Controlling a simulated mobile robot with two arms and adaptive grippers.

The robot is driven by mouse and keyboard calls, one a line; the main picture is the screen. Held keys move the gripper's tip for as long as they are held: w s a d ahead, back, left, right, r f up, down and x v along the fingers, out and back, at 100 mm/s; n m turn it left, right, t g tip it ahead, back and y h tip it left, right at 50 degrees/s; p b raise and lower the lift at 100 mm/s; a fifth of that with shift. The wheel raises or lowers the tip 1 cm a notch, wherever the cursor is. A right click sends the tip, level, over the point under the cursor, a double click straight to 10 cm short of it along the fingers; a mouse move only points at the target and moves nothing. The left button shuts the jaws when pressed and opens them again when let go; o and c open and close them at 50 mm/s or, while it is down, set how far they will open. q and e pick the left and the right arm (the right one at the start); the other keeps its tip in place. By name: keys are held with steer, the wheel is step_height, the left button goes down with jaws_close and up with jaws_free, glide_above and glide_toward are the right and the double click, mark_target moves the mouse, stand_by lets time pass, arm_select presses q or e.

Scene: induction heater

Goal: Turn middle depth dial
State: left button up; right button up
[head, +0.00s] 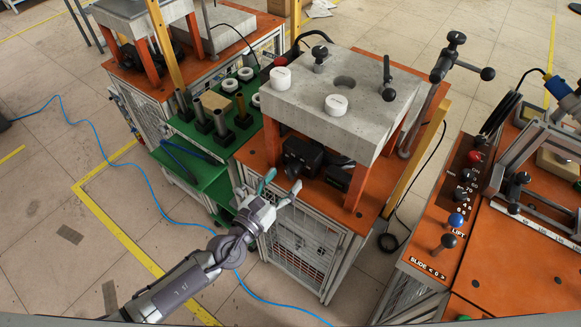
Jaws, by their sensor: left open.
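My left gripper (281,184) reaches in from the bottom left and is open and empty. Its fingers point up and right at the front edge of the orange bench (318,196), left of centre. Beyond the fingertips, black box-shaped units (301,156) sit under a grey slab (345,91) on orange legs. I cannot make out a dial marked as the middle depth dial; any detail on the black units is too small and dark to tell. My right gripper is not in view.
White round pieces (337,104) and a black clamp handle (387,80) are on the slab. A green shelf (198,166) with dark posts stands left. At right, an orange control bench (510,254) carries red, black and blue (456,220) knobs. A blue cable (94,148) crosses the floor.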

mark_target(288, 176)
arm_select(q)
steer(key=x, duration=0.2)
steer(key=shift+w+d+r, duration=0.1)
steer(key=shift+w+d, duration=0.3)
steer(key=shift+w, duration=0.05)
steer(key=shift+w+d, duration=0.1)
steer(key=shift+w, duration=0.1)
steer(key=shift+c, duration=0.7)
steer(key=c, duration=1)
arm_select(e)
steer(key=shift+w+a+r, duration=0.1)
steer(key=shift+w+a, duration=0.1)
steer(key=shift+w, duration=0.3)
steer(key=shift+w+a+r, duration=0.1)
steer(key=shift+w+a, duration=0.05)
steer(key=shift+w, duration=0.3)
